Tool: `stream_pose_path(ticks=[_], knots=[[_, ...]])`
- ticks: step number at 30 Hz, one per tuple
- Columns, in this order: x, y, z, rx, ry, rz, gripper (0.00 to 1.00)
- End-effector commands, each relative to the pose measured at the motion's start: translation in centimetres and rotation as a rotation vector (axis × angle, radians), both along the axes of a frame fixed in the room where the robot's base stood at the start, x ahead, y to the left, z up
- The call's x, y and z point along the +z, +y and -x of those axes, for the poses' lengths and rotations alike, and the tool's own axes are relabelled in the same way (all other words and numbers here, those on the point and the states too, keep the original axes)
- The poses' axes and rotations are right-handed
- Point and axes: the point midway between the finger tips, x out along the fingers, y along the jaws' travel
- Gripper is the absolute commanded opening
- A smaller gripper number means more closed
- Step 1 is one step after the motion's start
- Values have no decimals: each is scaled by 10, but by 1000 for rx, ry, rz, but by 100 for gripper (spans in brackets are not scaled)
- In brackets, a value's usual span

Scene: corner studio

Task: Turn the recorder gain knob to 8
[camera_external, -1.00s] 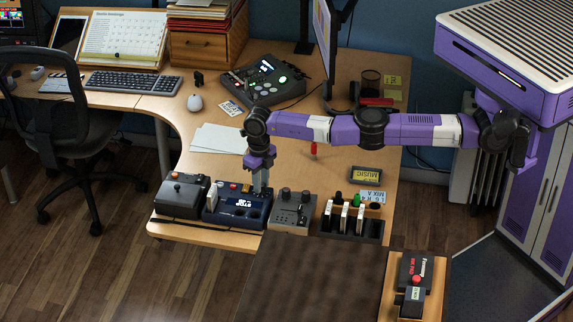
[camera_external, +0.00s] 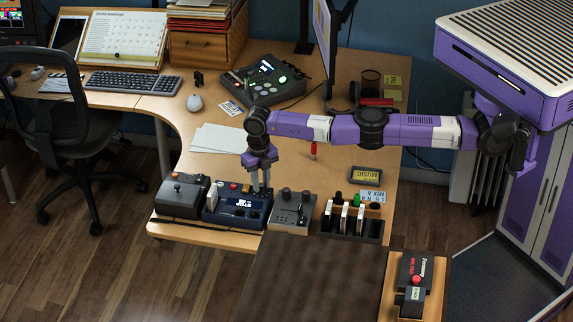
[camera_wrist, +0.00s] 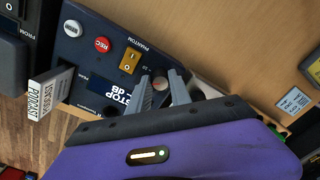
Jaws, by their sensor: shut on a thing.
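The recorder (camera_external: 222,216) is a dark blue box near the front edge of the desk, with a lit display (camera_external: 243,202). In the wrist view its display (camera_wrist: 112,94) shows "STOP" and a dB line that I cannot fully read. My gripper (camera_wrist: 160,86) points down at the recorder's right side, its two grey fingers on either side of a small round gain knob (camera_wrist: 160,84) with a reddish mark. The fingers are shut on the knob and cover part of it. The number it points to is not readable. My gripper also shows in the external view (camera_external: 262,190).
A dark control box (camera_external: 180,197) stands left of the recorder, a grey knobbed unit (camera_external: 291,214) right.

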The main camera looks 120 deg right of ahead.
Motion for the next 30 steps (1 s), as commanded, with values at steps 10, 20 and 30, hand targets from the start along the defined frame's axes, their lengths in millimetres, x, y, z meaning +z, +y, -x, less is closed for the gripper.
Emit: stream_pose_path(ticks=[10, 20, 30], knots=[[1, 0, 0, 1, -1, 0, 46], [5, 0, 0, 1, -1, 1, 46], [55, -1, -1, 1, -3, 1, 46]])
